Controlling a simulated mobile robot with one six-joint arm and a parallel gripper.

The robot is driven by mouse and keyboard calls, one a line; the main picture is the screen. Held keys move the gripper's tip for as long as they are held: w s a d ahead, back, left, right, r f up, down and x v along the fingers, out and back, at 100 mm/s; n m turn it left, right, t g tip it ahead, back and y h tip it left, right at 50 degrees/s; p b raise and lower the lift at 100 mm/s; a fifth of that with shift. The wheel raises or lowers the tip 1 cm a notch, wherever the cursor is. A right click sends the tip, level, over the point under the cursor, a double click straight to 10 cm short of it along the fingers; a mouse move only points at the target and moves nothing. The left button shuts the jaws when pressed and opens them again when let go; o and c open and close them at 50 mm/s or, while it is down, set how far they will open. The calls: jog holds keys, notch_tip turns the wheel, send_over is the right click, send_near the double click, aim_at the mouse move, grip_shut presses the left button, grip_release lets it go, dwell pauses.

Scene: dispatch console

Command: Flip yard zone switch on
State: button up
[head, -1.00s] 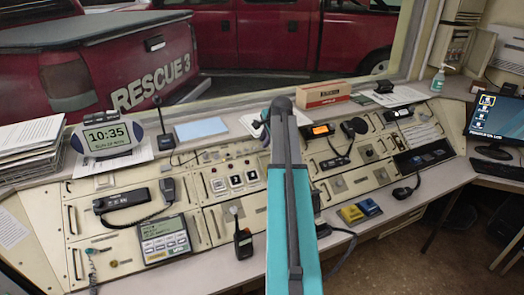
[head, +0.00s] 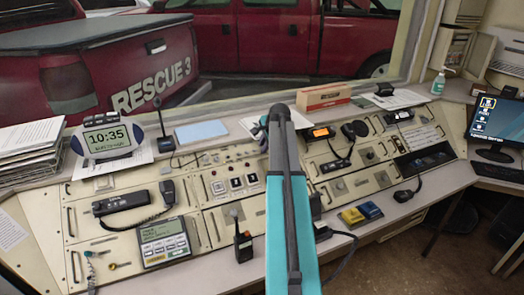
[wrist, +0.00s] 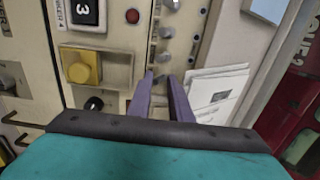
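The console panel (head: 215,225) spreads across the head view, and I cannot read a yard zone label on it. In the wrist view a column of small silver switches (wrist: 165,33) runs down the panel, close beyond my fingertips. A red button (wrist: 132,15) and a square yellow button (wrist: 80,67) sit left of them. My gripper (wrist: 161,76) points at the panel near the lower end of this column. Its two purple fingers are apart with a gap between them, and no held object shows. Contact with a switch cannot be told. In the head view my arm hides most of the gripper.
A black knob (wrist: 93,103) and white papers (wrist: 213,90) flank the fingers. A monitor (head: 497,120) is at right.

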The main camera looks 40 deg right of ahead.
jog(key=shift+w+d+r, duration=0.2)
jog(key=shift+w+r, duration=0.15)
jog(key=shift+w, duration=0.1)
jog(key=shift+s+r+p, duration=0.1)
jog(key=shift+p, duration=0.25)
jog(key=shift+p+v, duration=1.65)
jog(key=shift+v, duration=1.25)
